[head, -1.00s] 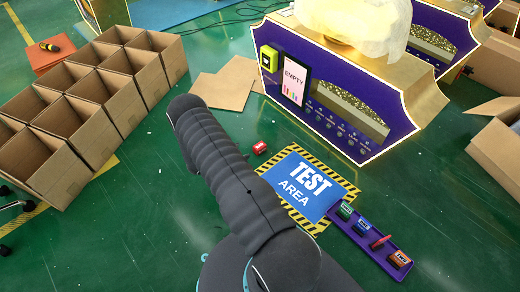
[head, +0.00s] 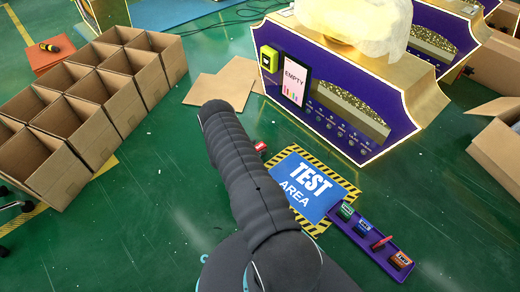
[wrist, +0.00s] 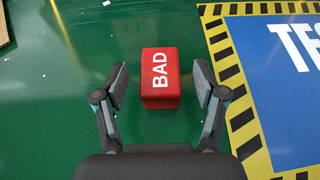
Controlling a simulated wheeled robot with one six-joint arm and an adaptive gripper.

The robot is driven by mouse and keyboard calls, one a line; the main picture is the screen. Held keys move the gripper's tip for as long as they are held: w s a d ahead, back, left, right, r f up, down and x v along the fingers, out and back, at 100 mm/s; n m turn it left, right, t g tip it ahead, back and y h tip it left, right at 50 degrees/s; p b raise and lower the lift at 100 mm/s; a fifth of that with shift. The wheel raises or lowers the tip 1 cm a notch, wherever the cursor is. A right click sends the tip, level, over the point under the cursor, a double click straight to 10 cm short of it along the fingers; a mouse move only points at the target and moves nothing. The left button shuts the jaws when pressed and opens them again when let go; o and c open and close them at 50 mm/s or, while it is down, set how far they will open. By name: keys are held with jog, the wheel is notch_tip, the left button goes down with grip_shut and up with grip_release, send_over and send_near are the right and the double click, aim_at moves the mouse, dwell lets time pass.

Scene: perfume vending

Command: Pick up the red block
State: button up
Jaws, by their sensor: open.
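The red block (wrist: 160,80) lies on the green floor just left of the striped border of the test area. It has "BAD" in white on its top. In the wrist view my gripper (wrist: 160,86) is open, with one finger on each side of the block and a gap on both sides. The block is not held. In the head view a small part of the red block (head: 261,147) shows beside my arm, which covers the rest of it. My gripper is hidden there.
The blue test area mat (head: 310,185) lies right of the block. A purple and gold machine (head: 340,95) stands behind. Cardboard boxes (head: 85,110) stand at the left. Flat cardboard (head: 228,82) lies on the floor behind my arm.

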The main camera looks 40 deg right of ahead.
aim_at(259, 147)
jog(key=x, duration=0.3)
jog(key=shift+d, duration=0.25)
jog(key=c, duration=1.2)
jog(key=shift+c, duration=0.3)
jog(key=shift+r, duration=0.1)
